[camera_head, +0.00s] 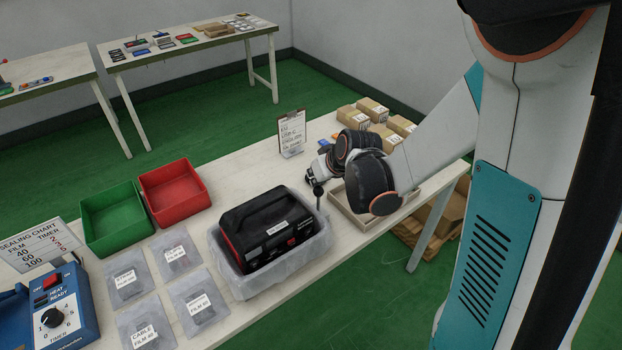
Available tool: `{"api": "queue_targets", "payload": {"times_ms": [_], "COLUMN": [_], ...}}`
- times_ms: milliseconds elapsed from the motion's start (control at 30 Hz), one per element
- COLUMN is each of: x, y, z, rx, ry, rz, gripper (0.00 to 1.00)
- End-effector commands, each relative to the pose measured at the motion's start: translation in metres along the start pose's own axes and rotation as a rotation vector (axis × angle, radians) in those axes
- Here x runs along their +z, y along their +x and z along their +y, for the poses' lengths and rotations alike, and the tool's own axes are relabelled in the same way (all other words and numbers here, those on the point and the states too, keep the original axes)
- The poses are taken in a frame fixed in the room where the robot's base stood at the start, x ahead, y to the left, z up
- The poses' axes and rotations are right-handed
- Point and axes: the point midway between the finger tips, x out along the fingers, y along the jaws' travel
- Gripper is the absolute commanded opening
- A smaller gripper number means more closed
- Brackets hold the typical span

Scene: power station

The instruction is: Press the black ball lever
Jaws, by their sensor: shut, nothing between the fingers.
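The black ball lever (318,189) stands at the right edge of the grey bin, its dark ball on a thin stem. My gripper (310,175) is small in the picture, shut and empty, just above and left of the ball. I cannot tell whether the fingertips touch the ball. My dark wrist and white arm reach in from the right and hide part of the table behind.
A black case (270,230) sits in the grey bin (225,262). A green bin (115,222), a red bin (175,193), several labelled bags and a blue sealing unit (55,315) stand to the left. A sign (292,133) and cardboard boxes (372,108) stand behind.

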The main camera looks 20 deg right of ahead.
Motion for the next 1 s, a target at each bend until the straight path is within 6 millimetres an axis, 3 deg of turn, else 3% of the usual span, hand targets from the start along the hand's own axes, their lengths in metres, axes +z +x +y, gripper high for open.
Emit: {"api": "queue_targets", "payload": {"times_ms": [400, 1000], "x": [0.034, 0.058], "y": [-0.026, -0.035], "z": [0.006, 0.010], "rx": [-0.006, -0.003], "ry": [0.003, -0.001], "rz": [0.035, 0.027], "gripper": [0.00, 0.00]}}
